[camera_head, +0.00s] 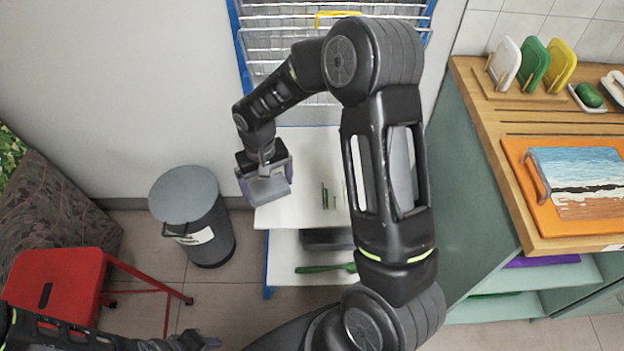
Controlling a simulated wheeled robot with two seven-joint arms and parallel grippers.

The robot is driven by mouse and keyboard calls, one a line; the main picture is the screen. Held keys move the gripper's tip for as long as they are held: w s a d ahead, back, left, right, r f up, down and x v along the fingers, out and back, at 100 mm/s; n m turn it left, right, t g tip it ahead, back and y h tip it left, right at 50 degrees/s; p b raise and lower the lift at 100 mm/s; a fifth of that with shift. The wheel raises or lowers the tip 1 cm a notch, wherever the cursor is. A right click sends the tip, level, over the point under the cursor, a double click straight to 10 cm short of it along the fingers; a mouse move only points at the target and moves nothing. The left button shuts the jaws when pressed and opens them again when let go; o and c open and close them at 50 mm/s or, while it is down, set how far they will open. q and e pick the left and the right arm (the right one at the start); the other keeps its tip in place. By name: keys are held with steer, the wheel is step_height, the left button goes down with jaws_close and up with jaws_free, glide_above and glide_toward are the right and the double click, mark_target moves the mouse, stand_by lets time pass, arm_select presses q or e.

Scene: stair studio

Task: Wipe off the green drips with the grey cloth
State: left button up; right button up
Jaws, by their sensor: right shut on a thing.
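My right gripper (264,178) is shut on the grey cloth (268,189), a small folded pad. It holds the cloth over the left part of a white shelf top (300,160). The green drips (325,195) are short thin dark-green streaks on that white surface, to the right of the cloth and apart from it. My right arm crosses in front of the right part of the surface, so more drips may be hidden there. My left gripper (205,342) is low at the bottom left, and its jaws are too small and cut off to read.
A grey bin (190,215) stands left of the shelf, and a red stool (60,285) is nearer at left. A wire rack (275,40) rises behind. A green utensil (322,268) lies on the lower shelf. A wooden counter (480,100) with boards is at right.

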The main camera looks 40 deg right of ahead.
steer(key=s+d+f+m+b, duration=0.2)
steer(key=d+m+b, duration=0.3)
steer(key=d, duration=0.6)
steer(key=shift+d+f+b, duration=0.4)
steer(key=shift+f+b, duration=0.15)
steer(key=shift+b, duration=0.55)
steer(key=shift+s+d+r, duration=0.1)
steer(key=shift+s+r, duration=0.05)
steer(key=shift+r, duration=0.05)
steer(key=shift+f, duration=0.15)
